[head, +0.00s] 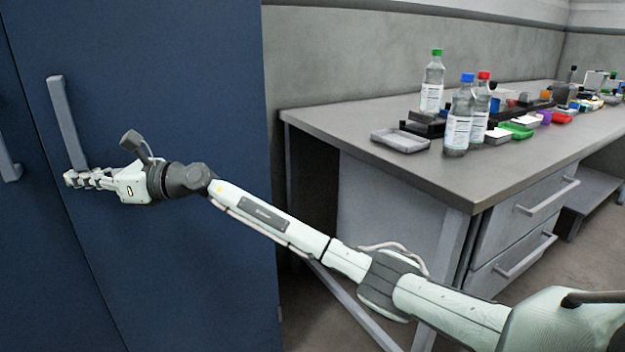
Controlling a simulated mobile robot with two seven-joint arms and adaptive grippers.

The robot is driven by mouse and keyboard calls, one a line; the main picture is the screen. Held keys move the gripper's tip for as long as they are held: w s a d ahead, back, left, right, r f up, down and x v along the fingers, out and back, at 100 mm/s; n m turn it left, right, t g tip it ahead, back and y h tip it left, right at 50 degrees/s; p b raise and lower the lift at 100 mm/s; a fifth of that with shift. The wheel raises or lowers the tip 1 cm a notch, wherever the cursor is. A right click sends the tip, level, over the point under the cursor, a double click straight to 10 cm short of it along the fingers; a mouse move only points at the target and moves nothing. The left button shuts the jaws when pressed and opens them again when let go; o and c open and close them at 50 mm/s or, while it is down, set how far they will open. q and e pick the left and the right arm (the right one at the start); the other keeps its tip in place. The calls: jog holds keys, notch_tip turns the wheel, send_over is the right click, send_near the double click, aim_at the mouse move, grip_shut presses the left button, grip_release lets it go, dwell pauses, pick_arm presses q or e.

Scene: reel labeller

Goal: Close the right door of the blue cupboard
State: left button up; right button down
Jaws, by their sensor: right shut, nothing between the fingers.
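The blue cupboard's right door (190,75) fills the left of the head view and looks flush with the cupboard front, with a thin dark seam along its left edge. Its grey bar handle (64,120) stands near that seam. My right gripper (70,179) is shut and empty at the lower end of this handle, in front of the door; I cannot tell whether it touches. A part of the left door (22,230) shows at the left edge with its own grey handle (8,160). My left gripper is not in view.
A grey workbench (330,118) with drawers stands right of the cupboard. It holds several bottles, among them a green-capped one (432,85), a grey tray (400,140) and small coloured boxes. My right arm passes in front of the bench. Floor shows below it.

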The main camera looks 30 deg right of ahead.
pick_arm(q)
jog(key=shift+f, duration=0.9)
pick_arm(e)
jog(key=w+t, duration=0.1)
jog(key=w, duration=0.2)
jog(key=shift+m+h, duration=0.4)
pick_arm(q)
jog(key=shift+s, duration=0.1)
pick_arm(e)
jog(key=shift+r, duration=0.1)
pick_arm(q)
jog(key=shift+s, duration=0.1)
pick_arm(e)
jog(key=shift+s, duration=0.1)
